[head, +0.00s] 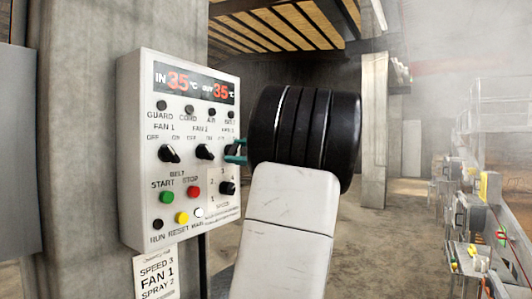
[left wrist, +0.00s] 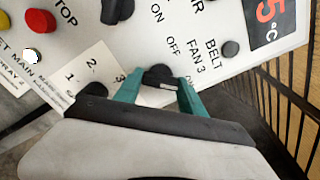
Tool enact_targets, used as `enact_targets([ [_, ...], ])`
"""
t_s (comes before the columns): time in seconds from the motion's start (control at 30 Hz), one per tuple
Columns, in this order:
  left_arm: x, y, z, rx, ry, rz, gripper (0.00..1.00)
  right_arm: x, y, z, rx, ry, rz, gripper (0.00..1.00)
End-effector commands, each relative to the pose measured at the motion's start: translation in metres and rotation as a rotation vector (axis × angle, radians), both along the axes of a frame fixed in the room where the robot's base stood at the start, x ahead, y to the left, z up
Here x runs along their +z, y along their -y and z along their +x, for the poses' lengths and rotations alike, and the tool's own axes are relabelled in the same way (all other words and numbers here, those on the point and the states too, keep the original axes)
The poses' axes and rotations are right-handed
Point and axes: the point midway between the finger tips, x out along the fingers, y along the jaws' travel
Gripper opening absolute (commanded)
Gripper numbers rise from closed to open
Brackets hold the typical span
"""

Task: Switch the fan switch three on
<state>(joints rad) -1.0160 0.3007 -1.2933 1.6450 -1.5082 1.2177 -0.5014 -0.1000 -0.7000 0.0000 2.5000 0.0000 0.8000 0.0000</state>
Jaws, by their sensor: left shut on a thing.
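A white control panel (head: 130,150) hangs on a concrete pillar. Its fan three switch is a black knob (left wrist: 160,75) beside the FAN 3 label in the left wrist view. My left gripper (head: 236,152) has teal fingers, one on each side of this knob, and is shut on it. The gripper also shows in the left wrist view (left wrist: 160,88). A pale mark shows on the knob near the fingers; I cannot tell its exact setting. In the head view, the gripper and my dark wrist largely hide the knob. My right gripper is not in view.
The panel also carries the fan one knob (head: 169,154), fan two knob (head: 204,152), speed knob (head: 227,188), green start button (head: 167,197), red stop button (head: 193,192) and yellow reset button (head: 182,218). Machinery (head: 480,215) stands far right. Open floor lies between.

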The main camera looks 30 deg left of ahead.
Motion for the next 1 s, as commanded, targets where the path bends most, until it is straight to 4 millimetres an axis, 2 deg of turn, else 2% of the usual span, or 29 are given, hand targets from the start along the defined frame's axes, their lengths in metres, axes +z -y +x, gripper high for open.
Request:
enact_targets([
  [0.17,0.000,0.000,0.000,0.000,-0.002,0.000,0.07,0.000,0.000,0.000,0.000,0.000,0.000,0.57],
  [0.2,0.000,0.000,0.000,0.000,-0.002,0.000,0.51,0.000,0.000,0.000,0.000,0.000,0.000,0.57],
  [0.3,0.000,0.000,0.000,0.000,-0.001,0.000,0.69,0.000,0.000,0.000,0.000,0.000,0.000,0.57],
  [0.67,0.000,0.004,0.000,-0.001,0.000,0.000,0.69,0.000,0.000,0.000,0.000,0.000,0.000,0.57],
  [1.0,0.000,0.057,-0.003,-0.004,0.000,0.000,0.69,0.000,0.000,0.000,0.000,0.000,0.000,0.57],
])
